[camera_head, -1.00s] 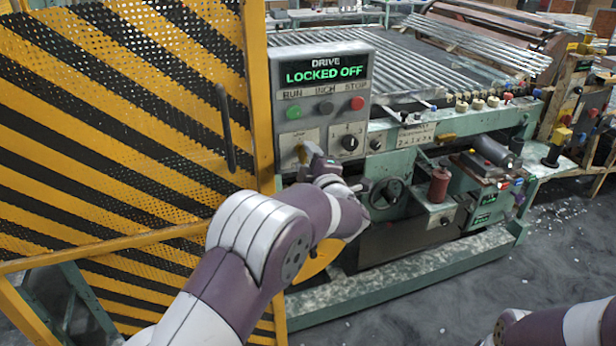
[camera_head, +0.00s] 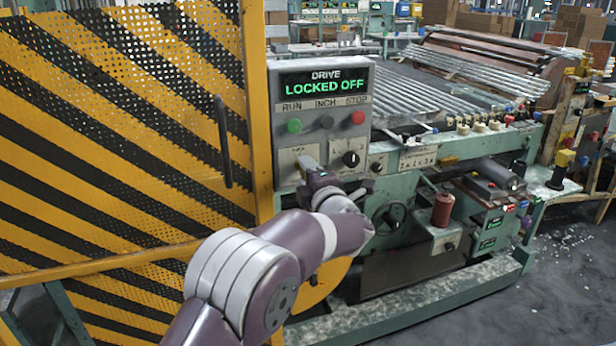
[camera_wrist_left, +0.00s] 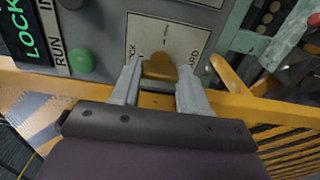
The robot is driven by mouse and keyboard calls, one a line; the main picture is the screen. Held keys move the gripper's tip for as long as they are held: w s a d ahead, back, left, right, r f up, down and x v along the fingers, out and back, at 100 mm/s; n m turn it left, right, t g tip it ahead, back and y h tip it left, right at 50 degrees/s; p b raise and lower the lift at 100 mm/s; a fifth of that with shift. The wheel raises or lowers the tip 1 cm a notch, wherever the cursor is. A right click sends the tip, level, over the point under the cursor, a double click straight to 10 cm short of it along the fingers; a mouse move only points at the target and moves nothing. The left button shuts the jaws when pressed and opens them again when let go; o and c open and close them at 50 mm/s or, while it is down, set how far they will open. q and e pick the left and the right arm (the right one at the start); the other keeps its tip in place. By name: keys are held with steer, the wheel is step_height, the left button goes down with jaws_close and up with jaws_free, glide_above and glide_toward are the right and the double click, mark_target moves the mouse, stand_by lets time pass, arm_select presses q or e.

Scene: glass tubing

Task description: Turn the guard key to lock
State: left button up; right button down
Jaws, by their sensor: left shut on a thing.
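The grey control panel (camera_head: 350,130) stands right of the guard, and its display (camera_head: 322,82) reads "DRIVE LOCKED OFF" in green. My left gripper (camera_head: 308,166) is at the panel's lower left plate, and it hides the guard key in the head view. In the left wrist view, the brass-coloured guard key (camera_wrist_left: 159,68) sits at the plate between the fingers of my left gripper (camera_wrist_left: 158,74), which is shut on it. Part of the plate's lettering shows beside the key. My right gripper is out of view.
The yellow and black striped mesh guard (camera_head: 110,150) with a dark handle (camera_head: 222,140) fills the left. A green button (camera_head: 294,126), a red button (camera_head: 358,117) and a black knob (camera_head: 351,159) are close to my gripper. The green machine (camera_head: 420,265) extends right.

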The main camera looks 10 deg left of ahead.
arm_select(q)
steer(key=shift+f, duration=0.25)
steer(key=o, duration=1.1)
steer(key=shift+s, duration=0.1)
steer(key=shift+c, duration=0.2)
steer(key=shift+r, duration=0.15)
steer(key=v, duration=1.2)
steer(key=shift+s+d+b, duration=0.15)
steer(key=shift+s+b, duration=0.15)
